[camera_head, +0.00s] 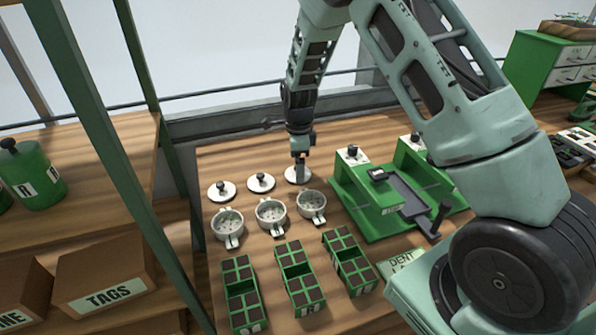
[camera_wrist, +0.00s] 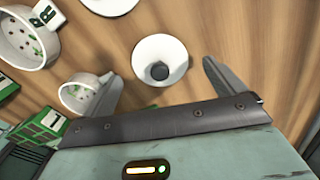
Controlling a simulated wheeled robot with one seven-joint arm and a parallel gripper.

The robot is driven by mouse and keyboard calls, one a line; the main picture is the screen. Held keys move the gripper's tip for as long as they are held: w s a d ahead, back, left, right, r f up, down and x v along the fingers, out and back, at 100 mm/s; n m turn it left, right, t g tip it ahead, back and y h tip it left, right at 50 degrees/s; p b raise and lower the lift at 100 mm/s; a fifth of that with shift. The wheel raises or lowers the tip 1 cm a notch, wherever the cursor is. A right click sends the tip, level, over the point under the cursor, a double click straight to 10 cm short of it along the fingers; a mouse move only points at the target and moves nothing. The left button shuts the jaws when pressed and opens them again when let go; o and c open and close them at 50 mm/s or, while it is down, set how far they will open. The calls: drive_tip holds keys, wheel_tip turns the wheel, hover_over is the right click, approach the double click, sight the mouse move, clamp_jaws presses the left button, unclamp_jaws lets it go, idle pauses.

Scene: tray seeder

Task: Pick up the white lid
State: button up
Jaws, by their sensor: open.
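Three white round lids with dark knobs lie in a row on the wooden table in the head view: a left lid (camera_head: 216,196), a middle lid (camera_head: 253,187) and a right lid (camera_head: 290,177). My gripper (camera_head: 299,166) points down over the right lid and hides part of it. In the wrist view, my gripper (camera_wrist: 158,76) has its two fingers spread wide. A white lid (camera_wrist: 172,48) with its dark knob shows between and just beyond the fingertips, with nothing held. Whether the fingers reach knob height is hard to tell.
Three white pots with seeds stand in front of the lids, the nearest (camera_head: 312,214) close to my gripper. Green planting trays (camera_head: 297,297) lie further front. A green seeder stand (camera_head: 365,226) is at the right. A green post (camera_head: 165,200) rises at the left.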

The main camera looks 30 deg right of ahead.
drive_tip(key=shift+f, duration=0.95)
drive_tip(key=c, duration=1)
drive_tip(key=shift+c, duration=0.2)
drive_tip(key=shift+r, duration=0.15)
